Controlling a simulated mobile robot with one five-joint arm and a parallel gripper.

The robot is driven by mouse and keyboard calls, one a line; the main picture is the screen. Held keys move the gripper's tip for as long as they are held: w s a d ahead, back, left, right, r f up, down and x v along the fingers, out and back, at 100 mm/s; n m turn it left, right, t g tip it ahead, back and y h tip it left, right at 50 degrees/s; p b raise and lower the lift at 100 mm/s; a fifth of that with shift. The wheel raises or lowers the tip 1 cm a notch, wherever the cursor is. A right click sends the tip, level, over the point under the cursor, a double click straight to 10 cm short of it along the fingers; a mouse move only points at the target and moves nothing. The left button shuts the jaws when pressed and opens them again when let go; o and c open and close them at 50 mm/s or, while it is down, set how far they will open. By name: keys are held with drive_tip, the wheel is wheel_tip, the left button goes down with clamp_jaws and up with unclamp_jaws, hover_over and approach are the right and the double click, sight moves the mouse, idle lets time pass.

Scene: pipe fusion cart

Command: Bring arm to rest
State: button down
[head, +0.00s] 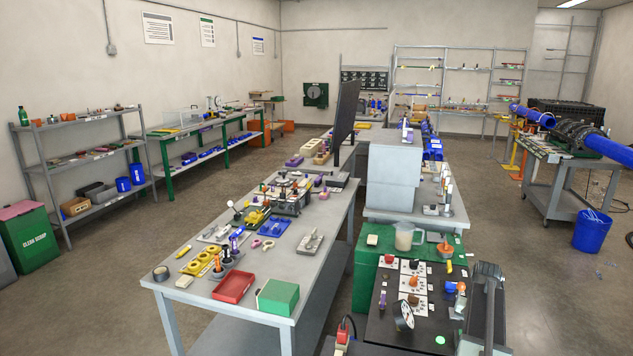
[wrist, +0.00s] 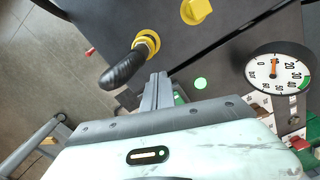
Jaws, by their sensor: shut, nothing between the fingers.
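My gripper (wrist: 158,90) shows in the wrist view as two grey fingers pressed together with nothing between them. Its pale housing fills the bottom of that view. The fingers point toward a dark panel (wrist: 225,40). A black handle with a yellow collar (wrist: 125,68) is just left of the fingertips in the picture, and a lit green round light (wrist: 200,83) is just right of them. I cannot tell how far the fingers are from the panel. I cannot make out the gripper surely in the head view.
A white-faced dial gauge (wrist: 278,75) and a yellow knob (wrist: 196,11) are near the fingers. In the head view, a grey workbench (head: 325,220) holds trays and tools. A pipe cart (head: 565,185) and a blue bucket (head: 592,232) stand right. Open floor (head: 110,270) lies left.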

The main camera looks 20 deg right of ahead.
drive_tip(key=w+a+n, duration=0.2)
drive_tip(key=w+a, duration=0.3)
drive_tip(key=a, duration=0.5)
drive_tip(key=w+a+n, duration=0.2)
drive_tip(key=w+a, duration=0.2)
drive_tip(key=a, duration=0.7)
drive_tip(key=w+a+n, duration=0.2)
drive_tip(key=w+a, duration=0.3)
drive_tip(key=a, duration=0.5)
drive_tip(key=s+a+n, duration=0.2)
drive_tip(key=s+a, duration=0.1)
drive_tip(key=a, duration=0.7)
drive_tip(key=s+a+n, duration=0.3)
drive_tip(key=s+a, duration=0.1)
drive_tip(key=a, duration=0.7)
